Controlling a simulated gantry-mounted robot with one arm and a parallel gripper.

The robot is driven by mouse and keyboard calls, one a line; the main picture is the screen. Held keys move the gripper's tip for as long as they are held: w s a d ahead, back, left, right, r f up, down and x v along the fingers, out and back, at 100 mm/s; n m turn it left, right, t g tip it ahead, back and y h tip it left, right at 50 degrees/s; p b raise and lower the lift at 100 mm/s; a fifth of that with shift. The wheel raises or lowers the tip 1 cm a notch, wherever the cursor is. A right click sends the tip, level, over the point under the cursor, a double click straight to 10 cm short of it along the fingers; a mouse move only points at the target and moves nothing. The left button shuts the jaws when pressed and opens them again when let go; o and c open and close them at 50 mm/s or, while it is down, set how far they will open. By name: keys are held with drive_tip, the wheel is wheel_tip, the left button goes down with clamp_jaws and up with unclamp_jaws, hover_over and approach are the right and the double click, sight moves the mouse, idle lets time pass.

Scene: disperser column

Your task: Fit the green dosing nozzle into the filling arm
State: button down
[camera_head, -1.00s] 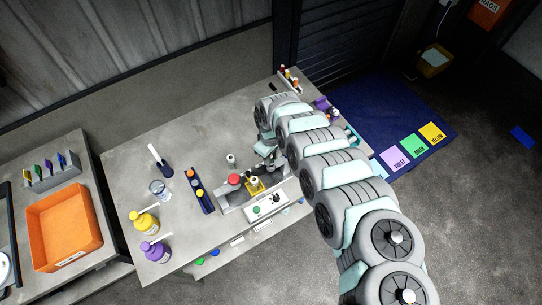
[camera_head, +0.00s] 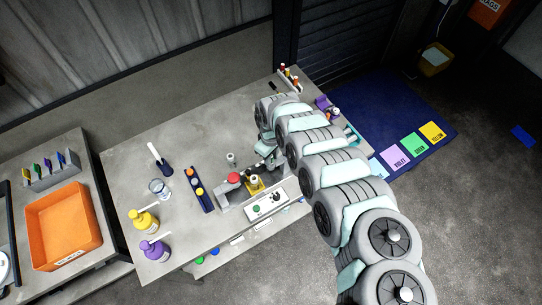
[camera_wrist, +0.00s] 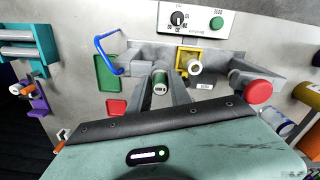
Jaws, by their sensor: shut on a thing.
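My gripper (camera_wrist: 162,92) shows in the wrist view with its two dark fingers closed on a green nozzle (camera_wrist: 160,78), whose pale, marked end faces the camera. Beyond it is a grey dispensing machine with a yellow holder (camera_wrist: 184,56) that has a white-ended piece (camera_wrist: 195,67) in it. The held nozzle is left of the yellow holder and looks apart from it. Which part is the filling arm's socket is hard to tell. In the head view the yellow holder (camera_head: 255,188) is just below my gripper, which is mostly hidden by my arm.
A red button (camera_wrist: 258,92) is at the machine's right, and a control panel (camera_wrist: 192,19) with knob and green button behind it.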

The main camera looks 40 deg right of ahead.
drive_tip(key=shift+f+b, duration=0.65)
drive_tip(key=shift+f, duration=0.6)
drive_tip(key=shift+r, duration=0.1)
drive_tip(key=c, duration=1.1)
unclamp_jaws()
drive_tip(key=shift+o, duration=0.5)
drive_tip(key=o, duration=0.4)
drive_tip(key=shift+o, duration=0.2)
drive_tip(key=shift+r+p, duration=3.25)
drive_tip(key=shift+r, duration=0.3)
